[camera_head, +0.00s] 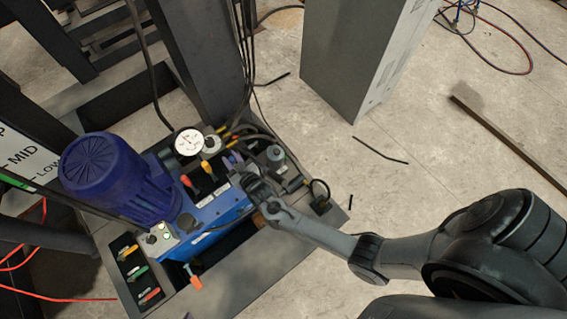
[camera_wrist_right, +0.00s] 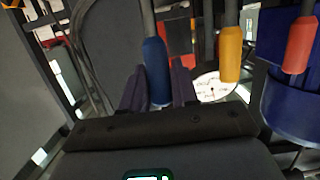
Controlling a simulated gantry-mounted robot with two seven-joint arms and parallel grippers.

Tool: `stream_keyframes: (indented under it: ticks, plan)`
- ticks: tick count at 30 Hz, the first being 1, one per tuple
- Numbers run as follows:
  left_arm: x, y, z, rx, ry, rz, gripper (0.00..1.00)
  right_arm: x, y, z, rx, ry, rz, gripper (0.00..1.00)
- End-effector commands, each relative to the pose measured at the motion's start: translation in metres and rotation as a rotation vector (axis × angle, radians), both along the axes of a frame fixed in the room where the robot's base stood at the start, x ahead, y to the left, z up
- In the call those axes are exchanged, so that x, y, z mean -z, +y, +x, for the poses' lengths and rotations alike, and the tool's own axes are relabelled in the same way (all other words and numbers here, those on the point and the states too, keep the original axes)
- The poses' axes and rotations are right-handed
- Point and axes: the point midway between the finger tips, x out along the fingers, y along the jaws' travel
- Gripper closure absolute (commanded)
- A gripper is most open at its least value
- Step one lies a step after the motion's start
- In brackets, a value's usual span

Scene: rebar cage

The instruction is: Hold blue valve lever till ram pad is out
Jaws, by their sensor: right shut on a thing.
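The blue valve lever (camera_wrist_right: 157,72) stands between the two purple fingers of my right gripper (camera_wrist_right: 158,88) in the right wrist view. The gripper is shut on its handle. In the head view my right gripper (camera_head: 236,163) reaches in from the right over the blue power unit (camera_head: 215,207), and it largely hides the blue lever. A yellow lever (camera_head: 206,168) and an orange-red lever (camera_head: 187,182) stand beside it; the wrist view also shows the yellow (camera_wrist_right: 230,53) and red (camera_wrist_right: 299,45) handles. I cannot make out the ram pad. My left gripper is not in view.
A white-faced gauge (camera_head: 189,142) and hoses sit just behind the levers. A dark blue motor (camera_head: 112,175) stands at the left. A dark column (camera_head: 202,60) rises behind the unit, with a grey cabinet (camera_head: 358,45) farther back. Floor at the right is mostly clear, with a bar (camera_head: 505,140).

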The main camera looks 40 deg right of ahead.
Motion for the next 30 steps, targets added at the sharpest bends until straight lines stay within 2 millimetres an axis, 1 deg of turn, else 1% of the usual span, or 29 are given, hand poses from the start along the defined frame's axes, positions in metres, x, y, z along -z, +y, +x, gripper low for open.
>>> stream_keyframes:
  ticks: [1, 8, 10, 15, 19, 20, 21, 23, 24, 30]
  plan:
    - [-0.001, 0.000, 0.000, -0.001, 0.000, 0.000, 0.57, -0.008, 0.002, 0.003, -0.001, -0.017, 0.002, 1.00]
    - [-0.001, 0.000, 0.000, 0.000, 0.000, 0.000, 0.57, -0.008, 0.002, 0.004, -0.001, -0.016, 0.002, 1.00]
    - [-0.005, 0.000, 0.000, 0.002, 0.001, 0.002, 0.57, -0.011, 0.002, 0.005, -0.001, -0.006, 0.004, 1.00]
    - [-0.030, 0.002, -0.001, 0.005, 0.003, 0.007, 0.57, -0.022, 0.000, 0.019, -0.001, 0.090, 0.013, 1.00]
    - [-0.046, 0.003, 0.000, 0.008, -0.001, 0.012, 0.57, -0.023, -0.001, 0.031, 0.000, 0.190, 0.021, 1.00]
    - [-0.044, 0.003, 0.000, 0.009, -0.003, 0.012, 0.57, -0.018, -0.001, 0.031, 0.000, 0.202, 0.021, 0.70]
    - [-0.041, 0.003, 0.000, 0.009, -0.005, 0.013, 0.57, -0.013, -0.001, 0.030, 0.000, 0.199, 0.021, 0.64]
    - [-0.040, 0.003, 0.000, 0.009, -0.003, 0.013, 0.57, -0.013, -0.001, 0.029, 0.000, 0.199, 0.020, 0.55]
    - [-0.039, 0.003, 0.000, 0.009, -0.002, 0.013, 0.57, -0.012, -0.002, 0.029, 0.000, 0.200, 0.020, 0.53]
    - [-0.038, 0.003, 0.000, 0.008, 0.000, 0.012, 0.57, -0.010, -0.002, 0.027, 0.000, 0.205, 0.019, 0.53]
